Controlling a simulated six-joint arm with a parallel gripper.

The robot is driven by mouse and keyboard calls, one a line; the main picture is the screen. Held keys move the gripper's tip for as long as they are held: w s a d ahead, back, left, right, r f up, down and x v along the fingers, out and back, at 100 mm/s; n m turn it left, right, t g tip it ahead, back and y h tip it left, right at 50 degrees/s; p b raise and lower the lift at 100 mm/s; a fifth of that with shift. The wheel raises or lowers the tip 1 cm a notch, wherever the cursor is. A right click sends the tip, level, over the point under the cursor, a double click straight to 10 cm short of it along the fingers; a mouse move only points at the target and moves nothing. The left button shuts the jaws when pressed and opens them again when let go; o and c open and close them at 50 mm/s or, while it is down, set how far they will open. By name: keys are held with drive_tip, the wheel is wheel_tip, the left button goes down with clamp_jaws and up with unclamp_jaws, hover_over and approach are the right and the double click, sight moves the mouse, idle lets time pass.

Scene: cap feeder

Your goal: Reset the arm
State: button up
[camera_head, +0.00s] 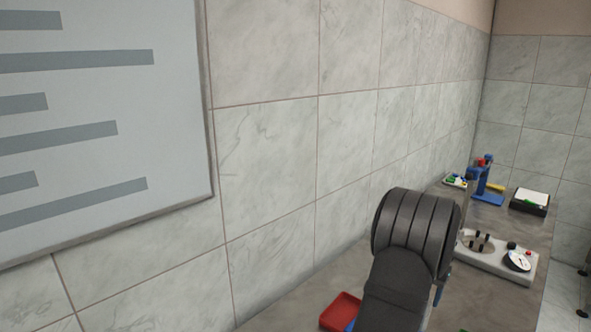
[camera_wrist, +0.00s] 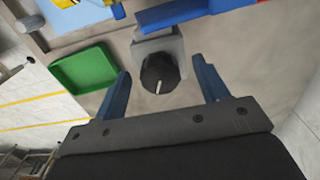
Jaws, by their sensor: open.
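My gripper (camera_wrist: 163,88) shows in the wrist view with its two blue fingers wide apart and nothing held between them. A black round knob (camera_wrist: 160,74) with a white mark, on a grey block (camera_wrist: 172,46), appears between the fingers; I cannot tell how far below them it is. In the head view my dark arm covers the middle of the bench, and the gripper's fingers are mostly hidden behind it.
A green tray (camera_wrist: 84,68) lies left of the knob. In the head view a red tray (camera_head: 341,311) is near the front. A grey device with a dial (camera_head: 497,259), a blue stand (camera_head: 487,190) and a black box (camera_head: 530,202) stand farther back. A tiled wall (camera_head: 270,150) borders the bench.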

drive_tip(key=m, duration=0.5)
drive_tip(key=n, duration=0.4)
drive_tip(key=shift+n, duration=0.4)
drive_tip(key=n, duration=0.4)
drive_tip(key=shift+n, duration=0.3)
drive_tip(key=m, duration=0.4)
drive_tip(key=shift+m, duration=0.4)
